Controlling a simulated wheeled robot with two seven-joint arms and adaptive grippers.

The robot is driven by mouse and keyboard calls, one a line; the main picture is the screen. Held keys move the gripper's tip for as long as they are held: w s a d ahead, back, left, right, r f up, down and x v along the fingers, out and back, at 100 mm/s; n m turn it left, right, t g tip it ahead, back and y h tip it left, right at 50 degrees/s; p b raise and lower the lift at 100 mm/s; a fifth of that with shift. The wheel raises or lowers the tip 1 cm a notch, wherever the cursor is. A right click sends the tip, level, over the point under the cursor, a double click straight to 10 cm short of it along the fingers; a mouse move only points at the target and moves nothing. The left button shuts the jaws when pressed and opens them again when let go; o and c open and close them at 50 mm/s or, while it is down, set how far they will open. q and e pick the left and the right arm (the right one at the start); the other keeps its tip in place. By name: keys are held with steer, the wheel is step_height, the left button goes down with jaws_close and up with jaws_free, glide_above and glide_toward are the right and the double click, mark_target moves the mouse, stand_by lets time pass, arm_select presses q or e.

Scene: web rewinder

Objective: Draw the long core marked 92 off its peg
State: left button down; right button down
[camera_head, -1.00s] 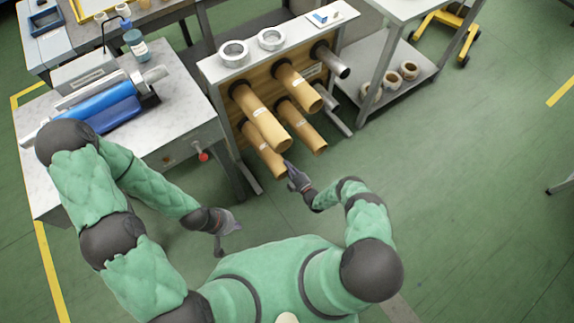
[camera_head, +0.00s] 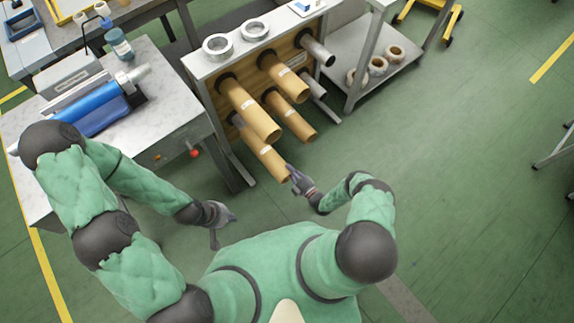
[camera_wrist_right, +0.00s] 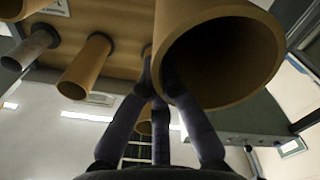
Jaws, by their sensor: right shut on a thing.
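Tan cores sit on the pegs of a wooden peg board. The lower-left long core (camera_head: 264,154) reaches furthest toward me; its label is too small to read. My right gripper (camera_head: 292,172) is at this core's near end. In the right wrist view, the core's open mouth (camera_wrist_right: 222,50) is large, and my right fingers (camera_wrist_right: 170,85) are shut on its wall, one seeming to go inside. Other cores are the upper-left (camera_head: 250,112), upper-right (camera_head: 285,78) and lower-right (camera_head: 291,117). My left gripper (camera_head: 227,222) is empty and open, low left of the rack.
Two bare metal pegs stick out at the right; the upper peg (camera_head: 316,49) is clear. Two pale rings (camera_head: 217,45) lie on the rack top. A work table (camera_head: 150,125) with a blue roller stands left, a shelf cart (camera_head: 350,75) right. Floor in front is open.

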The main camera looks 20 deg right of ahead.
steer(key=v, duration=1.3)
steer(key=shift+s+d, duration=0.15)
steer(key=shift+s, duration=0.2)
steer(key=shift+r, duration=0.1)
